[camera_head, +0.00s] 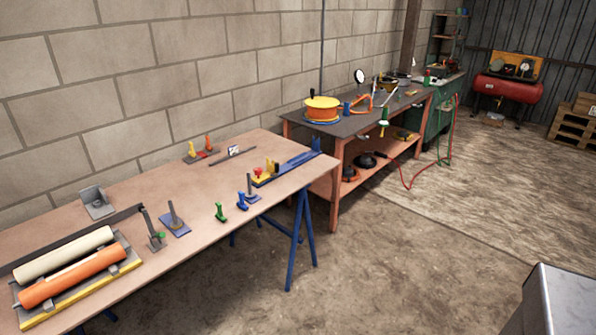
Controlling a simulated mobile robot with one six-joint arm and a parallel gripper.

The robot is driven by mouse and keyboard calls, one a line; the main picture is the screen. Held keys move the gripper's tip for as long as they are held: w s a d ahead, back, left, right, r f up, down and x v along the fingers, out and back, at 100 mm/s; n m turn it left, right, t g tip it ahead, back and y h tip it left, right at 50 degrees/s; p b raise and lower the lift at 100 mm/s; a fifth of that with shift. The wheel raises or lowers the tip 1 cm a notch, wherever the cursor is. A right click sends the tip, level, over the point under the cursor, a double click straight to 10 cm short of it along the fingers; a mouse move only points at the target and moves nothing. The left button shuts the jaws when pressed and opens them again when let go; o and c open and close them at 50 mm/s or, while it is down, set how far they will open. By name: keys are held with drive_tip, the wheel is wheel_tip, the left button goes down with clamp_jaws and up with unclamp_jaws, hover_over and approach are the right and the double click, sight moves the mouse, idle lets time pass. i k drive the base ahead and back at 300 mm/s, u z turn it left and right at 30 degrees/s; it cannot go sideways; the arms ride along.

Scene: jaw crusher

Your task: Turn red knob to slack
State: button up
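A small red knob-like part (258,171) sits on a yellow and blue device (272,178) near the far right end of the wooden workbench (130,215). Another small red part (202,155) lies on a grey plate with yellow and orange upright handles (200,149) toward the wall. I cannot tell which of the two is the red knob, and any slack mark is too small to read. My gripper is not in view.
Rollers, one cream (65,254) and one orange (73,275), lie at the bench's near left. Green (220,212) and blue (242,202) levers stand along its front edge. A second, cluttered bench (350,122) stands behind. Concrete floor (400,245) at the right is open.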

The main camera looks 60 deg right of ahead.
sight(258, 171)
drive_tip(key=u, duration=0.4)
drive_tip(key=k, duration=0.15)
drive_tip(key=z, duration=2.2)
drive_tip(key=k, duration=0.9)
drive_tip(key=u, duration=0.15)
drive_tip(key=i, duration=0.8)
